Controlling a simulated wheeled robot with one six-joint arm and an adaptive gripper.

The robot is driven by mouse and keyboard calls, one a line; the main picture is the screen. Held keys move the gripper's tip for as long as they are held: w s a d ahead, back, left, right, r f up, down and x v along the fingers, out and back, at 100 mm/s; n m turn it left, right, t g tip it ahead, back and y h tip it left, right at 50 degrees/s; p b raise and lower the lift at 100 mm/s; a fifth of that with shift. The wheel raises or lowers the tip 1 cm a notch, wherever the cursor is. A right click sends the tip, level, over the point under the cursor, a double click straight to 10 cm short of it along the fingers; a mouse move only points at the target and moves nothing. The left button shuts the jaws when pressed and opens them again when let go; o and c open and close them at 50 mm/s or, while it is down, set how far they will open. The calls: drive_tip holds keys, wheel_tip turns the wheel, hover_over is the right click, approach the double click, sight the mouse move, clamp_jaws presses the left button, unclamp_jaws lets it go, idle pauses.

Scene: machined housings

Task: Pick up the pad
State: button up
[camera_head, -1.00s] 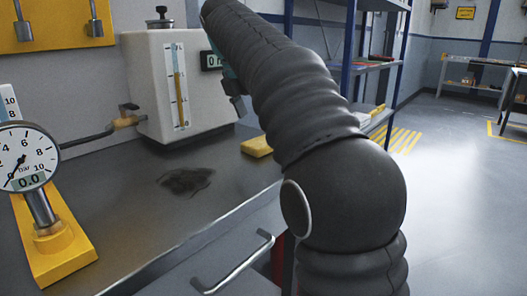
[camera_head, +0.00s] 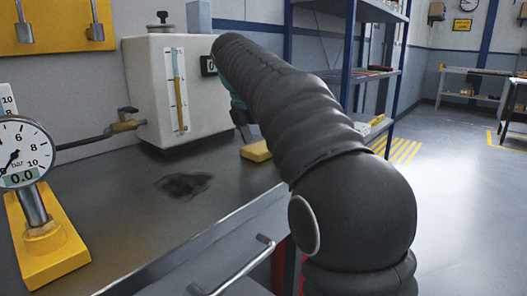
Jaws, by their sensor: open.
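A small yellow block (camera_head: 256,151), which looks like the pad, lies on the grey bench top to the right of the white tank. My gripper (camera_head: 246,137) is small and dark, below the teal wrist. It points down at the block's upper left side and is mostly hidden behind my arm. It is open. I cannot tell whether its fingers touch the block or stand just above or behind it.
The white tank (camera_head: 160,85) with a sight gauge stands close on the left. A pressure gauge (camera_head: 22,152) on a yellow stand is at front left. A dark stain (camera_head: 184,185) marks the bench (camera_head: 130,215). A blue shelf rack (camera_head: 350,75) stands behind my arm.

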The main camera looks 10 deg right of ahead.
drive_tip(key=shift+f, duration=0.25)
idle(0.4)
drive_tip(key=c, duration=1.1)
